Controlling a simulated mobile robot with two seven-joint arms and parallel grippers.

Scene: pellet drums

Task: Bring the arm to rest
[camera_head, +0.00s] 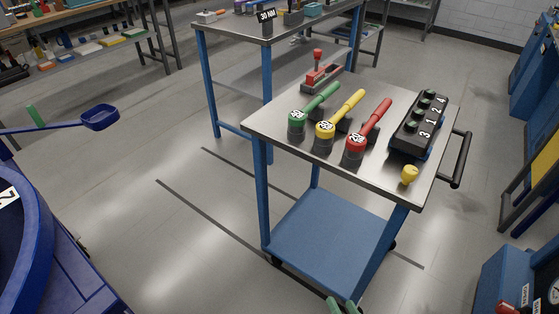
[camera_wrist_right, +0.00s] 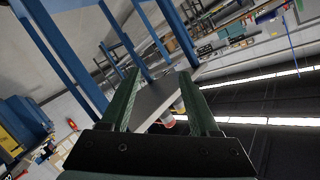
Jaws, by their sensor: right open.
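My right gripper (camera_head: 345,305) shows only as two green fingertips at the bottom edge of the head view, low in front of the cart. In the right wrist view its two green fingers (camera_wrist_right: 162,105) stand well apart, with nothing held between them. The view past them is steeply tilted and shows a grey cart top (camera_wrist_right: 150,103) with a red and white item (camera_wrist_right: 167,120) at its edge. The rest of the right arm is out of the head view. My left gripper cannot be made out.
A blue-legged cart (camera_head: 285,138) carries green (camera_head: 322,100), yellow (camera_head: 348,108) and red (camera_head: 374,118) handled tools, a black numbered block (camera_head: 417,128) and a yellow knob (camera_head: 409,175). A blue drum (camera_head: 35,240) and blue scoop (camera_head: 101,117) are at left. Open floor (camera_head: 190,215) lies between.

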